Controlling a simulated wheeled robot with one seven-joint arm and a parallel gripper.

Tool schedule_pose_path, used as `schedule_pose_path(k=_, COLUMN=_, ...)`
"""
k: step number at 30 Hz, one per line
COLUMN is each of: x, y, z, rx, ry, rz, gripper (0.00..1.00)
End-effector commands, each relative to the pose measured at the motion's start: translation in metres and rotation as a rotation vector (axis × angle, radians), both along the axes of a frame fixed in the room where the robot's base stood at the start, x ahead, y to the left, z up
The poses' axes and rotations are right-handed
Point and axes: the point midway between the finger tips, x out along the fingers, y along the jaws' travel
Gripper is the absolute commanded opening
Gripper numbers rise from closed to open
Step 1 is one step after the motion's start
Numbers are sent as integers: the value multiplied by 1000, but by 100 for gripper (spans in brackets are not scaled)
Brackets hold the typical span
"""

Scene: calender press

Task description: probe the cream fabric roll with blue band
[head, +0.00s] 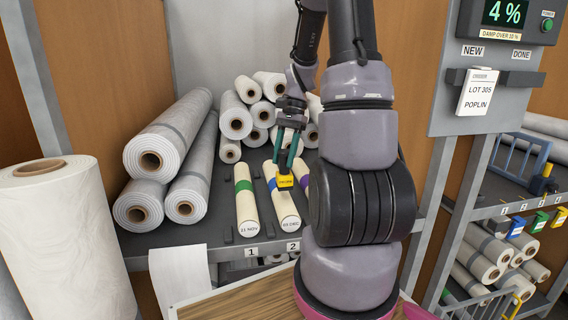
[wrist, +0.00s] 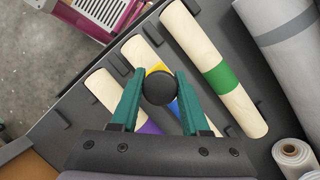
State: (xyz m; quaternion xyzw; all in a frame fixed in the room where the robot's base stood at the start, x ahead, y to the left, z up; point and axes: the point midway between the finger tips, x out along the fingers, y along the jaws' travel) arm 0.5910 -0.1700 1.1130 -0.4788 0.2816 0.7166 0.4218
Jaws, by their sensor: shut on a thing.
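The wrist view shows the probe's round black top (wrist: 158,88) between the fingers. The probe is at the blue band in the head view; its tip is hidden, so I cannot tell if it touches. The meter (head: 506,12) reads 4 %.
A green-banded roll (head: 246,204) lies to the left, marked 11 NOV. A purple-banded roll (wrist: 108,92) lies on the other side. Large grey rolls (head: 168,134) are stacked behind left. A big roll (head: 70,240) stands front left.

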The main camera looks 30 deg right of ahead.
Motion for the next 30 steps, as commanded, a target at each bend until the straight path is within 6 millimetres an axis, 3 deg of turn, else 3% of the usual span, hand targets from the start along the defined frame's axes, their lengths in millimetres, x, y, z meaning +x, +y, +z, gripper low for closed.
schedule_pose_path(k=15, x=0, y=0, z=38, rx=0, ry=-1, rz=0, gripper=0)
schedule_pose_path(k=30, x=0, y=0, z=39, rx=0, ry=0, rz=0, gripper=0)
